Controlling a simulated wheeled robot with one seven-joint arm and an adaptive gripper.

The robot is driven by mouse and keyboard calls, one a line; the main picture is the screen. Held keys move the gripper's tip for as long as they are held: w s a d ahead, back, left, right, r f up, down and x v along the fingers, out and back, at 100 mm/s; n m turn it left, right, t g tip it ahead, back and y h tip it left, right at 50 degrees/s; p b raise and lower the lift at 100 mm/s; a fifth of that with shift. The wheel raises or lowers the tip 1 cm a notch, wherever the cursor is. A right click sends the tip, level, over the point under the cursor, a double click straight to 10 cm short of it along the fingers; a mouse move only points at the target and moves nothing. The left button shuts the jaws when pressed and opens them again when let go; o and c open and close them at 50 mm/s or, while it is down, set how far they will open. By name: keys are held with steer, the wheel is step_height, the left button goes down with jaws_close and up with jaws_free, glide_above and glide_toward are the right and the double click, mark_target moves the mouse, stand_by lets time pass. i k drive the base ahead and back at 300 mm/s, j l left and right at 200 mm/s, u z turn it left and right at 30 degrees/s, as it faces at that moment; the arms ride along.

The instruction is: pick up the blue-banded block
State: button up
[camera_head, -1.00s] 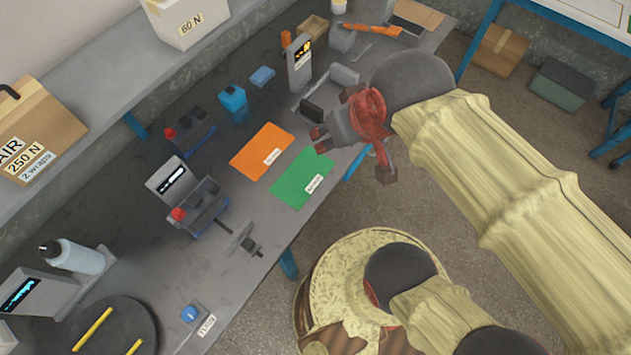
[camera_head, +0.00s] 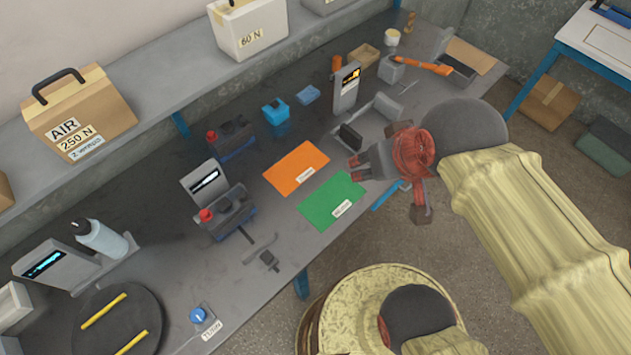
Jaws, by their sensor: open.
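Two dark blocks with red caps and blue along their lower edges stand on the grey bench in the head view. One block (camera_head: 231,138) is farther back. The other block (camera_head: 228,212) is nearer, in front of a grey stand with a display. I cannot tell which one counts as the blue-banded block, as the bands are small. A small bright blue block (camera_head: 275,111) sits farther right. My gripper (camera_head: 357,168) is open and empty, above the bench's front edge beside the green mat, well to the right of the dark blocks.
An orange mat (camera_head: 297,168) and a green mat (camera_head: 331,200) lie between the blocks and my gripper. A grey display post (camera_head: 346,89) and a black-faced fixture (camera_head: 350,137) stand behind my gripper. A round dark plate (camera_head: 118,318) with yellow rods is at lower left.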

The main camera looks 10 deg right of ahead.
mark_target(223, 217)
steer(key=u, duration=1.25)
steer(key=i+l+u, duration=0.1)
